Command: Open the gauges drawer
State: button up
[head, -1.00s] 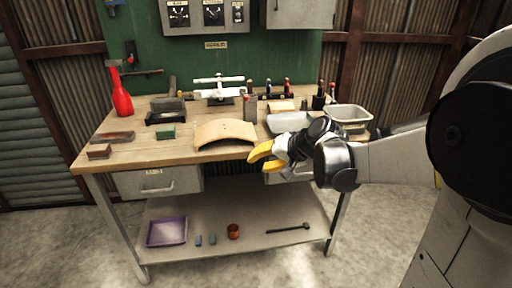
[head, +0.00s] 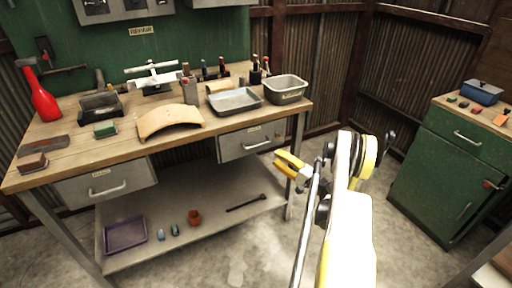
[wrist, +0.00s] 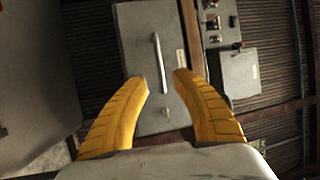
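Two grey drawers hang under the workbench, both shut: a left drawer (head: 75,188) and a right drawer (head: 232,147). Each has a bar handle and a small label too small to read, so I cannot tell which is the gauges drawer. My gripper (head: 288,168) has yellow fingers and is in front of and to the right of the right drawer, apart from its handle (head: 257,145). In the wrist view my gripper (wrist: 160,78) is open and empty. Between and beyond its fingers is a grey front (wrist: 140,50) with a bar handle, apparently a drawer.
The wooden workbench (head: 75,148) carries a red bottle (head: 42,100), a curved tan piece (head: 170,118), a shallow tray (head: 235,101) and a grey bin (head: 285,90). The lower shelf (head: 180,250) holds a purple tray (head: 125,233). A green cabinet (head: 440,170) stands right. Floor between is clear.

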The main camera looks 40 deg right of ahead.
aim_at(259, 145)
jog(key=x, duration=1)
jog(key=shift+w, duration=0.2)
grip_shut()
